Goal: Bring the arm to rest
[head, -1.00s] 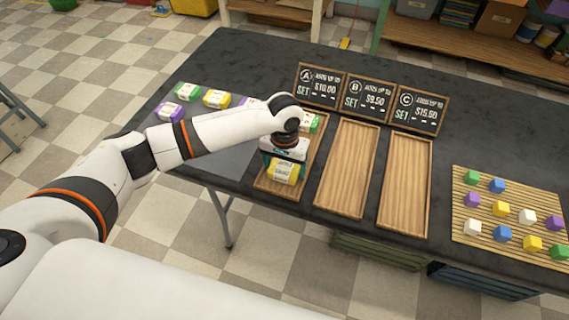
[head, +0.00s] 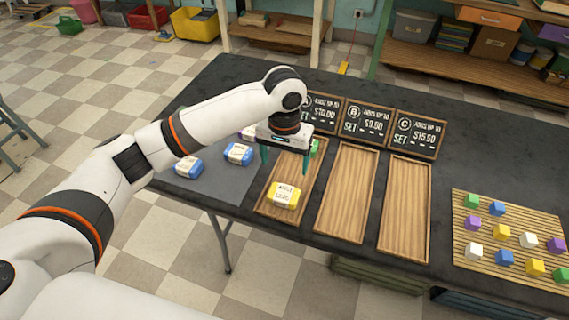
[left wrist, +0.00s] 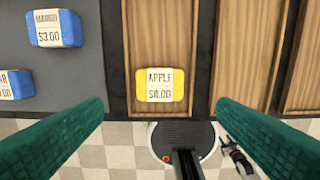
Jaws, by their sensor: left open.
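My left gripper (head: 286,158) is open and empty above the first wooden tray (head: 264,206), below the sign A. A yellow soap labelled APPLE (head: 284,195) lies in the near end of that tray, apart from the fingers. It also shows in the left wrist view (left wrist: 160,85), between and beyond the two open green fingers (left wrist: 160,125). A green soap (head: 315,148) is partly hidden behind the gripper at the tray's far end.
Blue soaps (head: 238,154) (head: 188,167) lie on the grey mat (head: 220,185) at left; my arm hides part of it. Trays B (head: 345,195) and C (head: 404,210) are empty. Coloured blocks sit on a slatted mat (head: 470,245) at right. Signs (head: 365,125) stand behind the trays.

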